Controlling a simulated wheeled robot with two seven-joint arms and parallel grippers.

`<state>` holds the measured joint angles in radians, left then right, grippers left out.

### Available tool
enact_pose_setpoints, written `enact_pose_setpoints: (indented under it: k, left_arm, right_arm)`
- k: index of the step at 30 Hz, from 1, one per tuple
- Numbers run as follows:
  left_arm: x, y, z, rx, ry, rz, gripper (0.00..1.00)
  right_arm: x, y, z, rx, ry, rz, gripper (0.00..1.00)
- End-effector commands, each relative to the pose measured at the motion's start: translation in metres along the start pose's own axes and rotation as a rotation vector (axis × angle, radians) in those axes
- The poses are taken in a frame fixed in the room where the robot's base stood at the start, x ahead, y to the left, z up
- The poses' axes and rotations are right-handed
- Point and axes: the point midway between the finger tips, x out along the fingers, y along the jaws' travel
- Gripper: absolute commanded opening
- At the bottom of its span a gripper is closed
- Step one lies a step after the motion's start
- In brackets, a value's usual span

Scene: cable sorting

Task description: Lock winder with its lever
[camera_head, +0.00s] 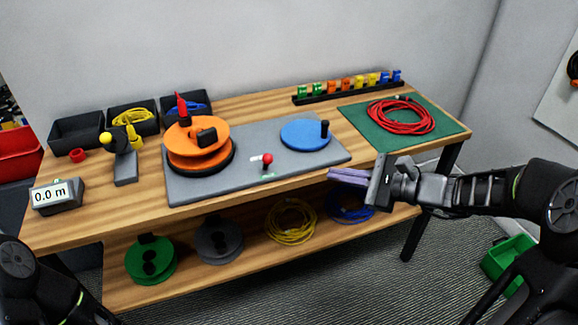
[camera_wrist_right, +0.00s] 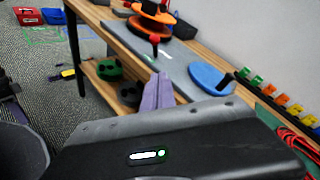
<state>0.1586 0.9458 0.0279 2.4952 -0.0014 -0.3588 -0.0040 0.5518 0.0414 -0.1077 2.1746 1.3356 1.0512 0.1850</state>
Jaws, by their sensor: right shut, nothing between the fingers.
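The winder stands on a grey base plate (camera_head: 220,182) on the bench. It has an orange reel (camera_head: 192,145) at the left and a blue disc (camera_head: 305,135) with a black knob at the right. A small lever with a red ball (camera_head: 267,158) stands upright near the plate's front edge, between reel and disc. My right gripper (camera_head: 332,175) is shut and empty, with its purple fingers just off the bench's front edge, to the right of the lever. The fingers also show in the right wrist view (camera_wrist_right: 158,92). My left gripper is not in view; only part of its arm shows.
A coiled red cable (camera_head: 401,117) lies on a green mat (camera_head: 362,118) at the right. A row of coloured clips (camera_head: 350,87) stands at the back. A meter (camera_head: 57,196) reading 0.0 m and black bins (camera_head: 78,130) are at the left. Spools and cables lie on the lower shelf.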

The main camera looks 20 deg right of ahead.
Motion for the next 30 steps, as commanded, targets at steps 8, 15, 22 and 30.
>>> enact_pose_setpoints:
  k: [8, 15, 22, 30]
  left_arm:
    - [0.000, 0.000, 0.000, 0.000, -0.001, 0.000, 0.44]
    - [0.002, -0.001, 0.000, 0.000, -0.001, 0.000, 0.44]
    - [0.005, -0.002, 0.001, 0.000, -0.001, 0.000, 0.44]
    - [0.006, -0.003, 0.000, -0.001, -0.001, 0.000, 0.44]
  right_arm:
    - [0.001, 0.001, -0.001, 0.000, 0.003, 0.003, 0.00]
    - [0.018, 0.002, -0.002, 0.000, 0.002, 0.005, 0.00]
    - [0.058, 0.003, -0.002, 0.000, 0.002, 0.007, 0.00]
    - [0.108, 0.002, 0.006, -0.002, 0.001, 0.005, 0.00]
